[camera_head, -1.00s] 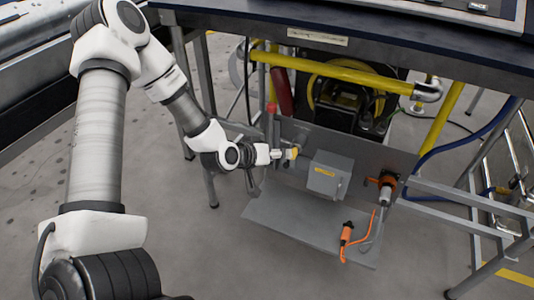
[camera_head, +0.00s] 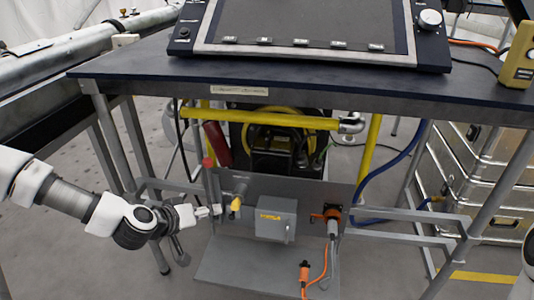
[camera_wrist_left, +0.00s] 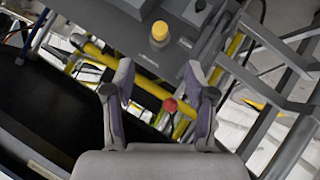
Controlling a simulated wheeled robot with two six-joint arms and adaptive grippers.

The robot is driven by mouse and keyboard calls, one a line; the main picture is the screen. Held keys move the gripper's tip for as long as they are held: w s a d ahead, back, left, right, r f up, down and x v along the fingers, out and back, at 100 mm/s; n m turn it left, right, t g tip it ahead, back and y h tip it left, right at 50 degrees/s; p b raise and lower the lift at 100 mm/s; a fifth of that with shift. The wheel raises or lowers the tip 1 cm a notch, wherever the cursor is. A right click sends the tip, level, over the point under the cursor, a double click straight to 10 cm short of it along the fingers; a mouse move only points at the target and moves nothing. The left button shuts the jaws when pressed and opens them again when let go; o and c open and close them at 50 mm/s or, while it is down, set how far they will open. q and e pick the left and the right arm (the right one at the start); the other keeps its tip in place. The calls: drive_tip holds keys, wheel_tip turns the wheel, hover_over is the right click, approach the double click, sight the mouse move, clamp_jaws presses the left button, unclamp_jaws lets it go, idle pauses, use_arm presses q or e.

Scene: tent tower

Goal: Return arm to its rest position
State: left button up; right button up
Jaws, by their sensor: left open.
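My left arm comes in from the left in the head view. Its gripper (camera_head: 206,211) is in front of the grey panel under the table, beside a red-tipped lever (camera_head: 208,163) and a yellow knob (camera_head: 236,203). In the left wrist view the gripper (camera_wrist_left: 160,88) has its two fingers spread, with nothing held between them. The yellow knob (camera_wrist_left: 160,33) shows ahead, apart from the fingers. The red tip (camera_wrist_left: 170,104) shows in the gap between the fingers; I cannot tell how far it is. My right gripper is out of view.
The dark table (camera_head: 300,85) overhangs the panel and carries a framed console. A grey box (camera_head: 276,219) and an orange-handled connector (camera_head: 331,216) are on the panel. An orange plug (camera_head: 304,272) lies on the lower plate. Table legs and yellow pipes (camera_head: 262,119) stand close by.

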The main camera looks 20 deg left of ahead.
use_arm(q)
drive_tip(key=s+d+f+m+g+y, duration=0.1)
drive_tip(key=s+d+f+m+g, duration=0.4)
drive_tip(key=s+f, duration=0.7)
drive_tip(key=s+d+f+m+g+y, duration=0.1)
drive_tip(key=s+d+f+m+g, duration=0.1)
drive_tip(key=s+d+f+g, duration=0.7)
wheel_tip(320, 180, up, 23)
drive_tip(key=s+a+n+t+p, duration=0.1)
drive_tip(key=s+a+t+p, duration=0.1)
drive_tip(key=p, duration=2.2)
drive_tip(key=shift+s+n+t+p, duration=0.15)
drive_tip(key=shift+n+t+p, duration=0.25)
